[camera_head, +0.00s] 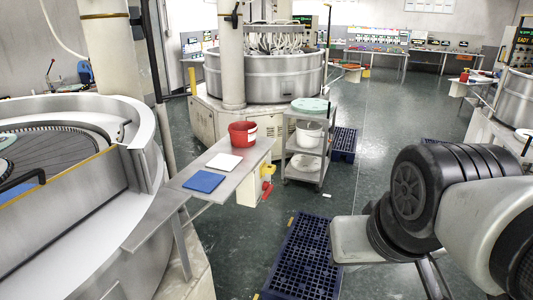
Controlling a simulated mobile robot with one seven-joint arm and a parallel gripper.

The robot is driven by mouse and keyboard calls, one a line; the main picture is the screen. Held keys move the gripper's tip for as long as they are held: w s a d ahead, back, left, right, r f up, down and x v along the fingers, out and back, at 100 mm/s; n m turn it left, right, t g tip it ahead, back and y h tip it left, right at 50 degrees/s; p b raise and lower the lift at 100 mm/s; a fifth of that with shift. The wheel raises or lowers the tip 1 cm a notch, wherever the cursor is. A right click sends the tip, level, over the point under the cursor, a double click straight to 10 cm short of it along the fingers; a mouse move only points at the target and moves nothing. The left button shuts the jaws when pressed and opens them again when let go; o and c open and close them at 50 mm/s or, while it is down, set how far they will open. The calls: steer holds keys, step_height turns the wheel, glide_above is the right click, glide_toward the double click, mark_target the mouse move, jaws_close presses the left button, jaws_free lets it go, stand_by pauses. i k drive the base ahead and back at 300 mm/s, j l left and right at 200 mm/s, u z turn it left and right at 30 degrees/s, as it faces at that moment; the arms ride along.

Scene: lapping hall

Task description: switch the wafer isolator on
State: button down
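A small yellow box with red parts (267,171) is fixed at the right end of the steel shelf by the near lapping machine. It looks like the isolator, but no label can be read and its handle position is too small to tell. A red piece (267,190) hangs at its lower side. My arm (470,205) fills the right side of the view, with its dark joint and pale links. It is well to the right of the yellow box and apart from it. My gripper's fingers cannot be made out.
The steel shelf (150,228) bears a red bucket (242,134), a white pad (223,162) and a blue pad (204,181). A grey trolley (307,183) stands behind it. A blue grated platform (300,260) lies on the floor. Green floor is open at the centre right.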

mark_target(266, 187)
steer(key=i+l, duration=0.1)
steer(key=i, duration=1)
